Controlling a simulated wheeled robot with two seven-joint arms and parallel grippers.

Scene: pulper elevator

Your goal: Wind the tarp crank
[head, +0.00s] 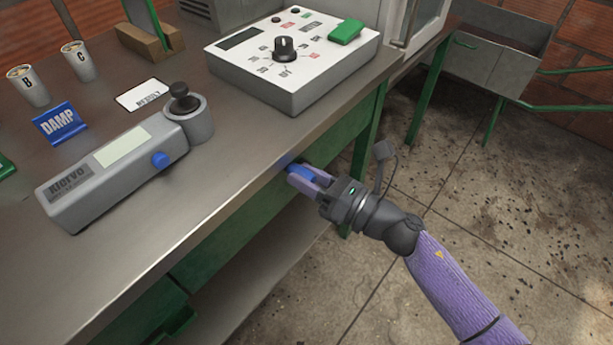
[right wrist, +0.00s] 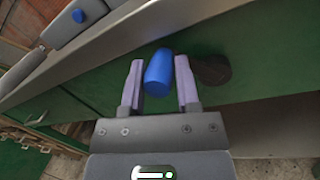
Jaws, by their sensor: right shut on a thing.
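The crank's blue handle (head: 299,170) sticks out at the front edge of the bench, just below the worktop. My right gripper (head: 308,178) is shut on it, with one finger on each side. The right wrist view shows the blue handle (right wrist: 159,72) between the two pale purple fingers of the right gripper (right wrist: 159,85). A dark rounded part (right wrist: 212,70) lies behind the right finger there; I cannot tell if it belongs to the crank. The rest of the crank is hidden, and I see no tarp. My left gripper is not in view.
A green bench leg (head: 366,145) stands behind my right gripper. The floor (head: 480,190) to the right is open.

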